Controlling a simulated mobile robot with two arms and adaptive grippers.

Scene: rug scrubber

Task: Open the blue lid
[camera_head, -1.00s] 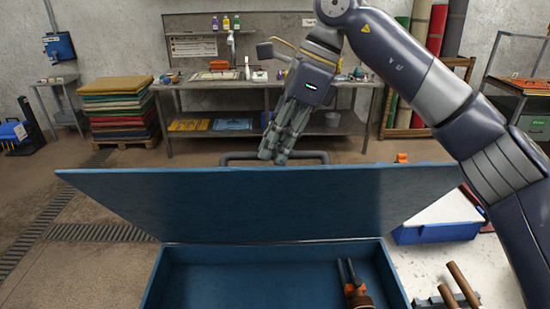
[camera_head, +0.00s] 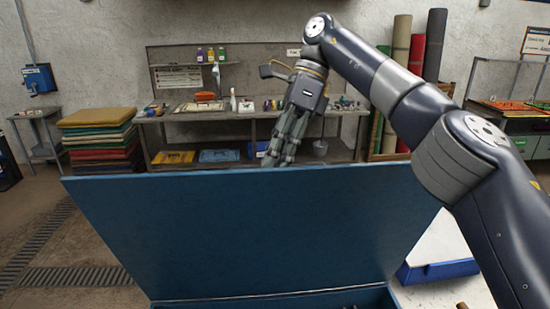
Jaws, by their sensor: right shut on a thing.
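The blue lid (camera_head: 255,232) stands raised and tilted up, its inner face toward me, in the middle of the head view. It is hinged to the blue box (camera_head: 300,302), of which only a thin strip shows at the bottom edge. My left gripper is not in view.
A workbench (camera_head: 175,115) with bottles and tools stands behind the lid. Stacked rugs (camera_head: 100,140) are at the left, rolled rugs (camera_head: 434,45) at the back right. A blue-and-white container (camera_head: 440,268) is right of the box. Floor at the left is clear.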

